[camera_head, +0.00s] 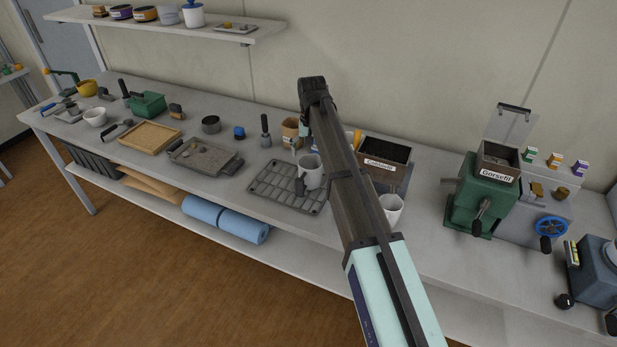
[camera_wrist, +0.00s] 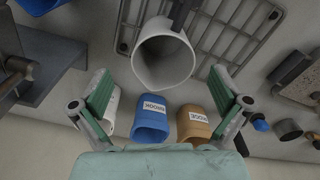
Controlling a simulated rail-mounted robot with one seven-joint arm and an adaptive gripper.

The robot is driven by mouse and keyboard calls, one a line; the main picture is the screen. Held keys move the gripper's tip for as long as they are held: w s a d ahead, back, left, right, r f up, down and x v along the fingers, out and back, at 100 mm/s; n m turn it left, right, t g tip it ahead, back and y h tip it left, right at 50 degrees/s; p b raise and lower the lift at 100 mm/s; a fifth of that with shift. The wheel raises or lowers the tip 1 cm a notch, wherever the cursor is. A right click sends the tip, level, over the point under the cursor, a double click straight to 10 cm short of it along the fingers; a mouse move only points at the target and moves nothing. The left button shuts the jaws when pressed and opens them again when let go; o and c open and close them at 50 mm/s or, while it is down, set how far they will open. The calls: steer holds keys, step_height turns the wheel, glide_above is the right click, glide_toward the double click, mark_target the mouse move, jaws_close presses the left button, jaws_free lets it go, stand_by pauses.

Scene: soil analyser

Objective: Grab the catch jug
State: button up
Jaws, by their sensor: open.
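The catch jug, a white jug (camera_head: 311,172) with a dark handle, stands on a grey slotted rack (camera_head: 262,181) on the bench, just left of my arm in the head view. In the wrist view the jug (camera_wrist: 163,62) shows its open mouth, with the dark handle at the top of the picture. My gripper (camera_wrist: 160,82) is open, with one green finger on each side and nothing between them. The jug lies beyond the fingertips, roughly centred between them, and no contact shows. In the head view my arm hides most of the gripper.
Close by in the wrist view are a labelled blue container (camera_wrist: 152,118) and a brown one (camera_wrist: 195,124). A soil box (camera_head: 384,160) and white cup (camera_head: 391,208) stand right of my arm. A green machine (camera_head: 481,195) is farther right. A wooden tray (camera_head: 150,136) lies left.

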mark_target(310, 165)
steer(key=shift+a+f+p, duration=0.15)
steer(key=shift+f+p, duration=1.2)
steer(key=shift+f, duration=1.65)
steer(key=c, duration=1.5)
steer(key=shift+w+r, duration=0.1)
steer(key=shift+r, duration=0.05)
